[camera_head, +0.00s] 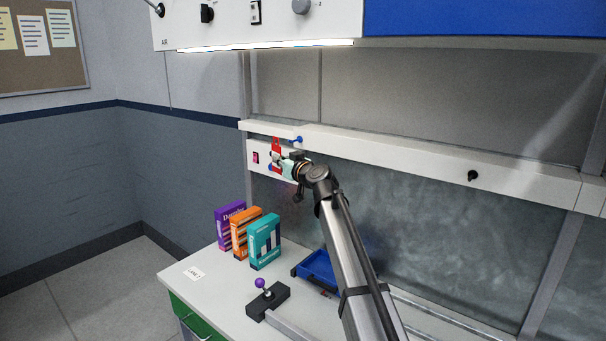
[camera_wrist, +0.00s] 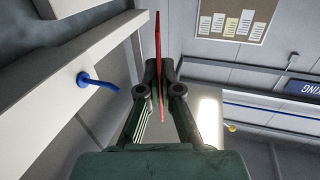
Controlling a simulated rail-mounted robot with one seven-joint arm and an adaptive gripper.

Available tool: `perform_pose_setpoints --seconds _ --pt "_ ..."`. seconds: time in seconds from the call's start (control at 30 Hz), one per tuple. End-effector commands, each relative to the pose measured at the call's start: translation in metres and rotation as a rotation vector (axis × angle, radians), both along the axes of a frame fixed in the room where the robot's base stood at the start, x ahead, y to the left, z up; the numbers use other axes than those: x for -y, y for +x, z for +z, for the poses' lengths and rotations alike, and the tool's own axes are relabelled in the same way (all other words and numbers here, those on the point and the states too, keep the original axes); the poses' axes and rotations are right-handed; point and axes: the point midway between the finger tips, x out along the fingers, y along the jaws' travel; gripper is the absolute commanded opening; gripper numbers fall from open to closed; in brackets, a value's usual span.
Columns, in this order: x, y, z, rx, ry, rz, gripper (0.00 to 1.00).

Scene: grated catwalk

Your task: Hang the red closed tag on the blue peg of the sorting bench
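The red tag (camera_head: 276,146) is upright beside the white rail of the bench in the head view. In the wrist view the red tag (camera_wrist: 158,45) is seen edge-on, rising from between the two fingers. My gripper (camera_wrist: 159,88) is shut on it. In the head view my gripper (camera_head: 279,159) is close to the rail, partly hidden by my wrist. The blue peg (camera_head: 297,139) sticks out of the rail just right of the tag. In the wrist view the blue peg (camera_wrist: 97,82) is left of the tag and apart from it. Any writing on the tag is unreadable.
The white rail (camera_head: 430,159) carries a black knob (camera_head: 473,176). On the bench top (camera_head: 215,287) stand purple, orange and teal boxes (camera_head: 264,241), a blue tray (camera_head: 318,268) and a purple-balled lever (camera_head: 261,283). A lit cabinet (camera_head: 265,22) hangs above.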

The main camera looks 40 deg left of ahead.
Motion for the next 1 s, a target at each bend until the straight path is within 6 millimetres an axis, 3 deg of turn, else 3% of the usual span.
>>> perform_pose_setpoints --seconds 0.27,1.0 --pt "-0.002 -0.004 -0.001 0.003 -0.001 0.036 0.0" --pt "-0.002 0.035 -0.004 0.002 -0.001 0.035 0.0"
